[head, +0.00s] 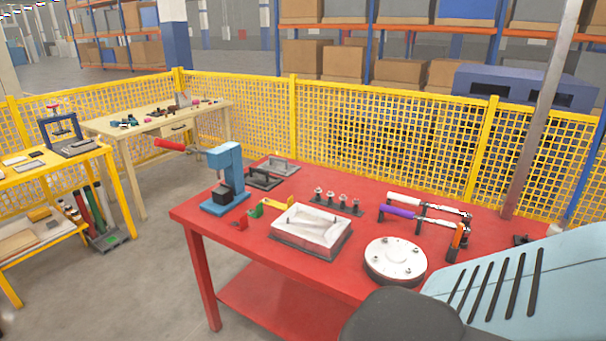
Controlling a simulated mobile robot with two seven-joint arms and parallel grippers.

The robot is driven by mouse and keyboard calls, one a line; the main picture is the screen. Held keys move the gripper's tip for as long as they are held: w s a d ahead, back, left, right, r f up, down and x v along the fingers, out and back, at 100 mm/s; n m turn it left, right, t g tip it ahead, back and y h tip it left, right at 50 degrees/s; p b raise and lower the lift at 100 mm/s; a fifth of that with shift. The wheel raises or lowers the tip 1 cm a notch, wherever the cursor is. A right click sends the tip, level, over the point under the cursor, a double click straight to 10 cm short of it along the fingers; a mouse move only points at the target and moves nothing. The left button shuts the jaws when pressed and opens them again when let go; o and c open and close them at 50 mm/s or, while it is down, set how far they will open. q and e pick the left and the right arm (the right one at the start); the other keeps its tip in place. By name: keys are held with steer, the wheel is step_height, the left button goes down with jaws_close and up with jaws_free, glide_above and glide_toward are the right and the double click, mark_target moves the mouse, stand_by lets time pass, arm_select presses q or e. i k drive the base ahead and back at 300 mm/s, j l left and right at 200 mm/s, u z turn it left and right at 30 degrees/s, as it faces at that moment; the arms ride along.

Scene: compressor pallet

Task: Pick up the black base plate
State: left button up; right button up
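A small black plate-like piece with a raised handle-like part (263,180) lies on the red table just right of the blue press. A similar grey piece (283,168) lies behind it. A dark plate edge (306,251) also shows under a white tray-like part (312,229) nearer the table's front. I cannot tell for sure which of these dark pieces is the black base plate. Neither of my grippers is in view.
The red table (258,245) also holds a blue press (226,178) with a red handle, a round white flange (395,260), several small posts (337,201) and purple- and white-handled tools (398,213). A light blue slotted body (540,290) covers the lower right. Yellow mesh fencing (380,140) stands behind.

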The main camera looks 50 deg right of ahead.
mark_target(260, 179)
steer(key=z, duration=1.35)
